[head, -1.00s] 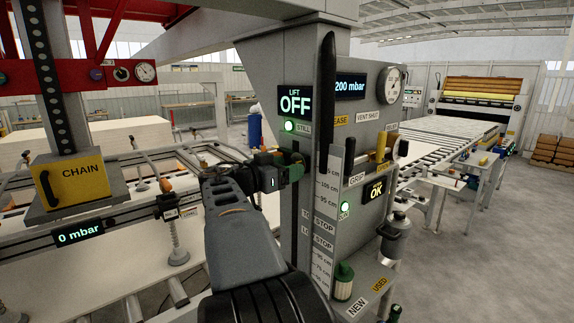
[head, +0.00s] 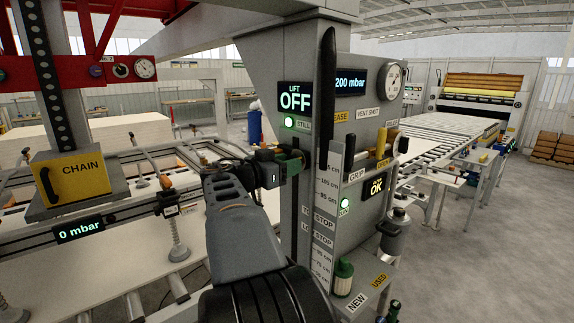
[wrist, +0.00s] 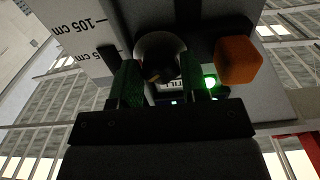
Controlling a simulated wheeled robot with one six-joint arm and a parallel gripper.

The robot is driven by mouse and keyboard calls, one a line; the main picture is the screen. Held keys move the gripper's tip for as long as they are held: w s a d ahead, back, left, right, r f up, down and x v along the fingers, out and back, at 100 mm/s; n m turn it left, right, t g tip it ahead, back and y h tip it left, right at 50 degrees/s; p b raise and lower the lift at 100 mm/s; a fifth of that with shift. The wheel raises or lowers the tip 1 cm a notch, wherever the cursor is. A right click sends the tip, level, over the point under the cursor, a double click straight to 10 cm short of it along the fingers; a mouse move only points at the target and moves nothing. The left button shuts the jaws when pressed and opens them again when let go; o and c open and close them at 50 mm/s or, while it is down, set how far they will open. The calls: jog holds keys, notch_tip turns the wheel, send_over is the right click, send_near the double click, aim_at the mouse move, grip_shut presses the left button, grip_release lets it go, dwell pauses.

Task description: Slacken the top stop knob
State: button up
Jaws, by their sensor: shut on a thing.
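My gripper (head: 289,161) is at the slotted front of the grey column (head: 294,225), below the LIFT OFF display (head: 296,96). In the wrist view its two green fingers (wrist: 162,82) stand on either side of a dark round knob (wrist: 160,52) with a shiny rim, and they are shut on it. The knob is hidden behind the fingers in the head view. Whether it is loose or tight cannot be told. The height scale (head: 325,190) runs beside the slot, with STOP labels (head: 323,220) lower down.
An orange block (wrist: 238,62) sits close beside the gripper in the wrist view, near a green lamp (wrist: 209,82). A tall black bar (head: 326,95) and handles (head: 382,142) stand to the right. A suction frame with a white panel (head: 110,270) is at left.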

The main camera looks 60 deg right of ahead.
jog(key=shift+f+n+b, duration=0.15)
jog(key=shift+n+b, duration=0.35)
jog(key=shift+b, duration=0.15)
jog(key=shift+n+b, duration=2.2)
jog(key=shift+n, duration=0.8)
jog(key=o, duration=0.9)
jog(key=b+v, duration=0.2)
jog(key=v, duration=1.2)
jog(key=shift+r, duration=0.2)
